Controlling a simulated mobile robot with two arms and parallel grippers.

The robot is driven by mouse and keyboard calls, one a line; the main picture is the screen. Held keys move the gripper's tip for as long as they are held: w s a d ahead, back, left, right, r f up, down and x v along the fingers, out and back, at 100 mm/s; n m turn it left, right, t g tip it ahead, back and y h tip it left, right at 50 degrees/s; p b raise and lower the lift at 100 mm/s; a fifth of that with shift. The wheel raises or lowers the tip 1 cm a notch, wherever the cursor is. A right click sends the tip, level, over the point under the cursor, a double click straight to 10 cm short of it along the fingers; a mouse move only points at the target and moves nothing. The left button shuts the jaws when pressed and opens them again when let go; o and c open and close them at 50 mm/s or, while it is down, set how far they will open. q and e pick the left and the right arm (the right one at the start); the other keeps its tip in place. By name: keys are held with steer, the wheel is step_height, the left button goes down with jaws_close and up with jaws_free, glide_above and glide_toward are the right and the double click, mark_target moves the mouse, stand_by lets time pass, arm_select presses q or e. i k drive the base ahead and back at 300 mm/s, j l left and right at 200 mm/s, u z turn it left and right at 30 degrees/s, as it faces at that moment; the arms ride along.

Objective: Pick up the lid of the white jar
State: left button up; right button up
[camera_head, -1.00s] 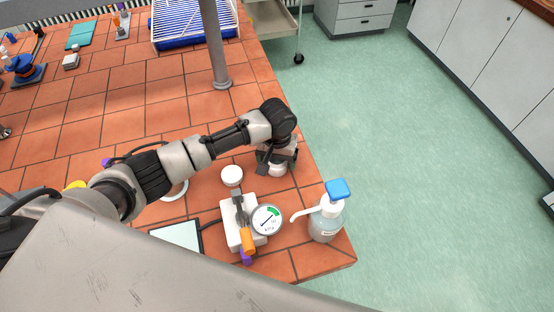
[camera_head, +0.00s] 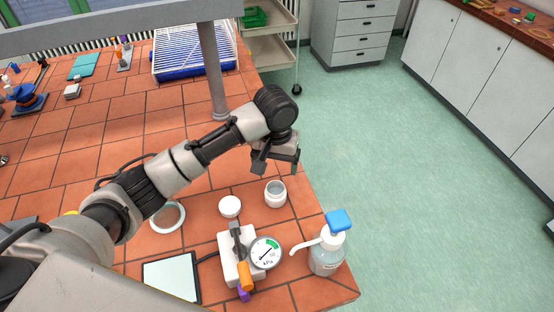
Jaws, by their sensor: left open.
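A white jar (camera_head: 275,195) stands upright on the tiled bench near its right edge. Its top looks open, with a greyish inside showing. A short, round white piece (camera_head: 230,206), which looks like the lid, lies on the tiles just left of the jar, apart from it. My left gripper (camera_head: 277,166) is open and empty, pointing down. In the picture it is just above the jar and seems raised clear of it. My right gripper is not in view.
A pressure gauge (camera_head: 265,253) on a white block stands in front of the white piece. A pump bottle (camera_head: 327,251) with a blue top is at the front right corner. A white ring (camera_head: 167,217) and a pale panel (camera_head: 172,277) lie to the left. A metal post (camera_head: 213,75) rises behind.

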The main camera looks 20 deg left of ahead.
mark_target(230, 207)
steer(key=k+l, duration=0.1)
steer(key=l, duration=1.4)
steer(key=k+l, duration=0.15)
steer(key=l, duration=0.55)
